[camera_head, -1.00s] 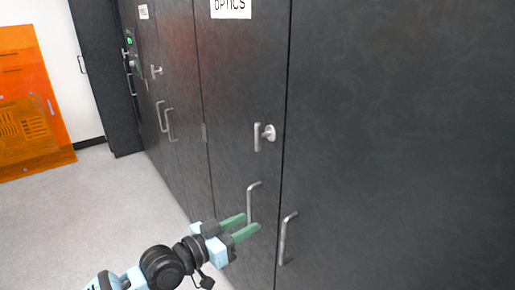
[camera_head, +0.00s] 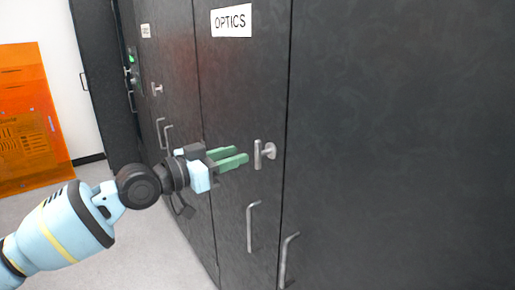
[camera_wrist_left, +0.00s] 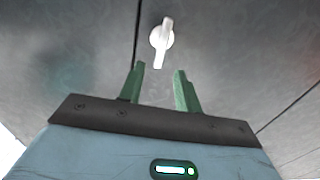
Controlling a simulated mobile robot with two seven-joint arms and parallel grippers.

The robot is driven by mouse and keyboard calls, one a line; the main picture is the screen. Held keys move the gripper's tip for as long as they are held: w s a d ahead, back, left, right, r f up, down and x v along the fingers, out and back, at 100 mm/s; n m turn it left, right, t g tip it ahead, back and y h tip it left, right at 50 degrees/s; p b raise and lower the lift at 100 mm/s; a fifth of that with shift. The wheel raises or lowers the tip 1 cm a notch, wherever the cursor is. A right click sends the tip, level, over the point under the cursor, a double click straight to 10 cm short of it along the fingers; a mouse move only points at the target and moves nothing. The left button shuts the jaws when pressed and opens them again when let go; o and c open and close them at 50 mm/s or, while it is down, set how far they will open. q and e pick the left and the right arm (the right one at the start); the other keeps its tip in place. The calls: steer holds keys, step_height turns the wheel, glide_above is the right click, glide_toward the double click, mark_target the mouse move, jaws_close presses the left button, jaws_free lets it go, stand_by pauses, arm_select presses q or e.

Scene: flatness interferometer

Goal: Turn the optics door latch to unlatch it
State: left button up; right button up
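The optics door (camera_head: 240,100) is a dark panel with a white OPTICS label (camera_head: 231,20). Its latch (camera_head: 264,154) is a silver T-shaped handle on a round base, with its bar upright. In the left wrist view the latch (camera_wrist_left: 161,40) is just beyond the fingertips, between their lines. My left gripper (camera_head: 240,154) has green fingers that are apart and empty. It is just left of the latch at about its height, with a small gap to it. My right gripper is not in view.
Below the latch are a silver pull handle (camera_head: 250,227) and another handle (camera_head: 286,262) on the neighbouring door. Further left are another latch (camera_head: 156,89) and more pull handles. An orange panel (camera_head: 30,120) stands at the far left. Grey floor there is clear.

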mark_target(255, 148)
arm_select(q)
steer(key=x, duration=0.7)
steer(key=shift+w+d, duration=0.1)
steer(key=shift+c, duration=0.2)
jaws_close()
